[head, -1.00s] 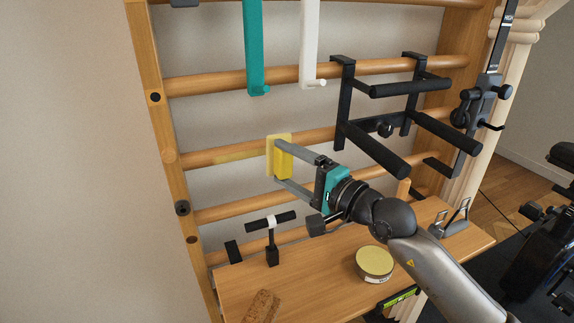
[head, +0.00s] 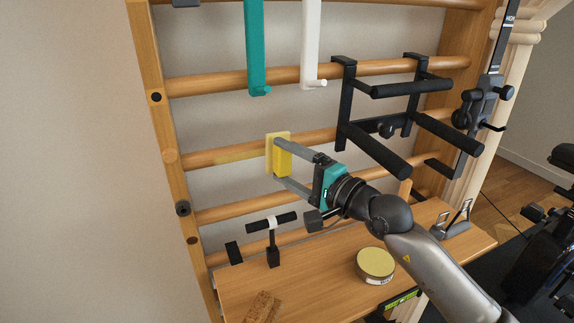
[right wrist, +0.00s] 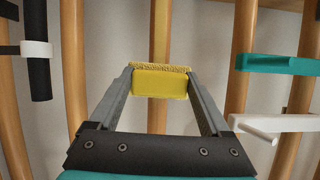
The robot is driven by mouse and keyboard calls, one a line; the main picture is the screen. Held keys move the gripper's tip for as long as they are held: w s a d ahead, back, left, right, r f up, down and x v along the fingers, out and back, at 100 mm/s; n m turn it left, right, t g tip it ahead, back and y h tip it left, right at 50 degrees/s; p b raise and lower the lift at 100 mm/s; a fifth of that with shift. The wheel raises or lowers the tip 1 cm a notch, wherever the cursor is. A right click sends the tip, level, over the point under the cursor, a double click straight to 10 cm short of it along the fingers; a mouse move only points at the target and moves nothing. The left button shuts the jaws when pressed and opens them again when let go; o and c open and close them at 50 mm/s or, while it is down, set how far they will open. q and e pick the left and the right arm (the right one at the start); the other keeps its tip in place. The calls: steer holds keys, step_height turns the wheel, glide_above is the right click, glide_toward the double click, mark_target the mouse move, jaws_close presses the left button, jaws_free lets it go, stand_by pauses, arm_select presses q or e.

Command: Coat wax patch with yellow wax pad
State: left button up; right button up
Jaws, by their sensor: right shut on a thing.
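The yellow wax pad (head: 283,158) is a yellow block with a rough, paler yellow face turned to the wall bars. My right gripper (head: 279,161) is shut on it, one finger above and one below in the head view. The pad is at a wooden bar (head: 315,138), seemingly against it. The wax patch (head: 235,156) is a yellowish stretch of that bar, left of the pad. In the right wrist view, the pad (right wrist: 160,84) sits between both fingertips and the yellow patch (right wrist: 161,35) runs on beyond it. The pad hides the bar behind it. My left gripper is not in view.
A black dip-bar frame (head: 380,125) hangs right of the gripper. Teal (head: 256,50) and white (head: 310,45) hooks hang above.

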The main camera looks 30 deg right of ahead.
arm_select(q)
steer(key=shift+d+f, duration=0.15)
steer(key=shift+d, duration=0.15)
arm_select(e)
steer(key=shift+w, duration=0.5)
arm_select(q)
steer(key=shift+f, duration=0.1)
arm_select(e)
steer(key=shift+d, duration=0.1)
steer(key=shift+d+f+b, duration=0.1)
steer(key=shift+d+b, duration=0.15)
steer(key=shift+b, duration=0.3)
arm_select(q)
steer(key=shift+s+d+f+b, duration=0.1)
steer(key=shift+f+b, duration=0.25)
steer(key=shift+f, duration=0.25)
arm_select(e)
steer(key=shift+a, duration=0.3)
